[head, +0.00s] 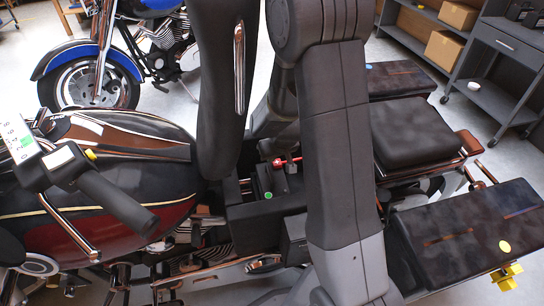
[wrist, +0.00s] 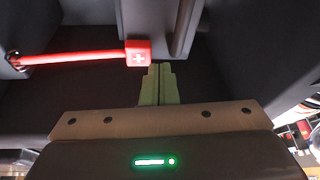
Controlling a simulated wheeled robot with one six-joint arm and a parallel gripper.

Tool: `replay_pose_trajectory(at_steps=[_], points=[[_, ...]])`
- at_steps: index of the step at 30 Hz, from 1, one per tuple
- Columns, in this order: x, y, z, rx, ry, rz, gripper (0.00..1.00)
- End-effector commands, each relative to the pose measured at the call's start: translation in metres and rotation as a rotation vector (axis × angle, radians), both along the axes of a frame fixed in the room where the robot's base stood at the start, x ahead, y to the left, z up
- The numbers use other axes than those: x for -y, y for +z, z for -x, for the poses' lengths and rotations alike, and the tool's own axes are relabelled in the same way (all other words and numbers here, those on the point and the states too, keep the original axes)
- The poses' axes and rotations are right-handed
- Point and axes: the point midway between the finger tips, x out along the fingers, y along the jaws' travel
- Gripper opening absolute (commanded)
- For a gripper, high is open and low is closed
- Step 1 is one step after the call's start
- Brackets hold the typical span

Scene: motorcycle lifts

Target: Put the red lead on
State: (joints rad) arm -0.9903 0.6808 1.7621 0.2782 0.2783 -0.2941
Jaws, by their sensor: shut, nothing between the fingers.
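The red lead (wrist: 138,53) shows in the wrist view as a red block end with a white plus, on a red cable running left to a dark wall. In the head view the red lead (head: 287,161) lies above a black battery-like block (head: 268,186) with a green dot, in the motorcycle's open middle bay. My gripper (wrist: 158,68) has its pale green fingers shut and empty. In the wrist picture their tips are just below and right of the lead's end; I cannot tell if they touch. In the head view my arm hides the gripper and part of the bay.
The black and red motorcycle tank (head: 120,190) is on the left and a raised dark seat (head: 222,90) rises beside the bay. Dark saddlebags (head: 470,240) and a pad (head: 412,132) are at the right. A blue motorcycle (head: 100,70) and grey shelves (head: 495,60) stand behind.

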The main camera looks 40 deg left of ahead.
Motion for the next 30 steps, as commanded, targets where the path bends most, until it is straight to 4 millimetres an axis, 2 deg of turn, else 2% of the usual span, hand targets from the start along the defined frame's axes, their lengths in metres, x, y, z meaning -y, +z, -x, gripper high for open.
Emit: replay_pose_trajectory(at_steps=[14, 20, 25, 30], points=[[0.008, -0.005, -0.01, 0.0, -0.002, -0.001, 0.0], [0.011, -0.001, -0.012, 0.0, -0.001, 0.0, 0.0], [0.017, 0.016, -0.01, 0.002, 0.001, -0.002, 0.0], [0.03, 0.048, -0.004, 0.002, -0.001, -0.004, 0.0]])
